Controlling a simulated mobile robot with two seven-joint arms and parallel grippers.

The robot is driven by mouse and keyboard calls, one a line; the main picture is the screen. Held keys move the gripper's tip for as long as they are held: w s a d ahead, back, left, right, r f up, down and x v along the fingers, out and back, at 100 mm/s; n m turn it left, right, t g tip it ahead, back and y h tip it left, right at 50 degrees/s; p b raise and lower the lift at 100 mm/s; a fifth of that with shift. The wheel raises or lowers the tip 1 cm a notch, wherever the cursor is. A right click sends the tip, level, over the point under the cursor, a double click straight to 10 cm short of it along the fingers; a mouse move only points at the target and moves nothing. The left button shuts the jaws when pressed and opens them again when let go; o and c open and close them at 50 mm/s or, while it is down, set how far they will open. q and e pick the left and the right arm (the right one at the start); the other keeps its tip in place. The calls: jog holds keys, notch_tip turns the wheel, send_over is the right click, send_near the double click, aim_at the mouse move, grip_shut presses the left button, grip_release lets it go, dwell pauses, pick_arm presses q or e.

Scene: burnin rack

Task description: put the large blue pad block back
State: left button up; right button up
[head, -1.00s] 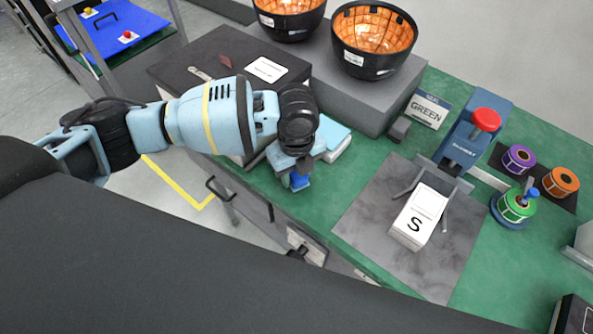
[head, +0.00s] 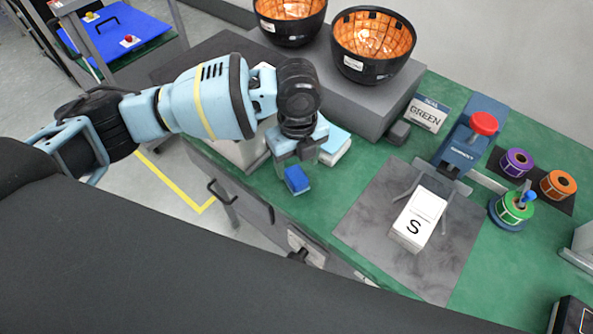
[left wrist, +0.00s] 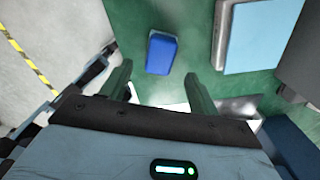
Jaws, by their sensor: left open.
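A small dark blue block (head: 297,179) lies on the green bench near its front edge; it also shows in the left wrist view (left wrist: 162,53). A larger pad with a light blue top and white sides (head: 336,145) sits just right of my left gripper, and shows at the upper right of the left wrist view (left wrist: 250,38). My left gripper (head: 296,164) is open and empty, pointing down close behind the dark blue block. In the left wrist view its fingers (left wrist: 157,82) stand apart, with the block ahead of the gap. My right gripper is not in view.
A white box marked S (head: 417,220) stands on a grey mat (head: 365,225). A grey platform (head: 345,98) with two bowls (head: 373,45) is behind. A GREEN sign (head: 427,114), a blue press (head: 468,140) and several label rolls (head: 517,163) are right.

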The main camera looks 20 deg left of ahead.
aim_at(297, 175)
pick_arm(q)
notch_tip(297, 175, up, 6)
dwell(0.5)
dwell(0.8)
